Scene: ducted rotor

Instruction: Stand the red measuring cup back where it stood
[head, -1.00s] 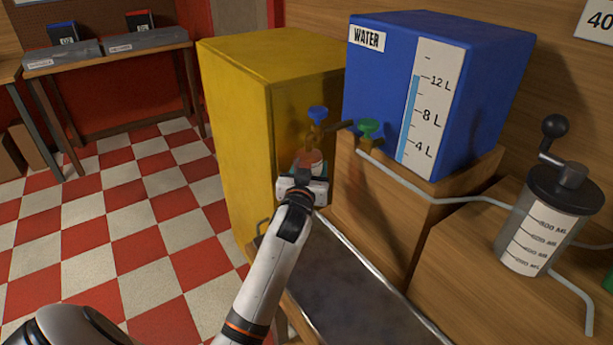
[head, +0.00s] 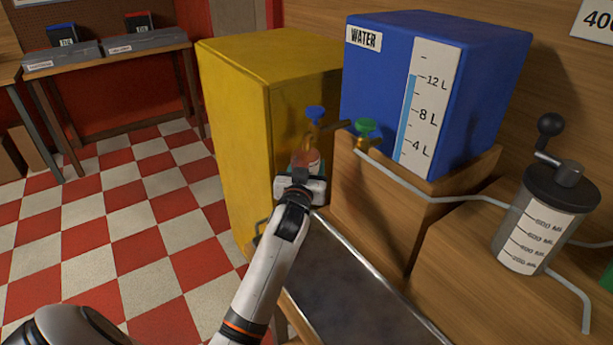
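The red measuring cup (head: 307,160) is a small reddish, see-through vessel with pale marks, just below the blue-handled tap (head: 315,115) on the front of the yellow tank (head: 235,130). My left gripper (head: 302,174) is at the cup, seen from behind, and appears shut on it. Its wrist hides the cup's lower part and most of the fingers. I cannot tell whether the cup's base touches anything. My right gripper is not in view.
The blue water tank (head: 375,110) stands on a wooden block to the right, with a green-handled tap (head: 366,128) close to the cup. A cranked clear canister (head: 540,225) and pipes are further right. A dark tray surface (head: 345,285) below is clear.

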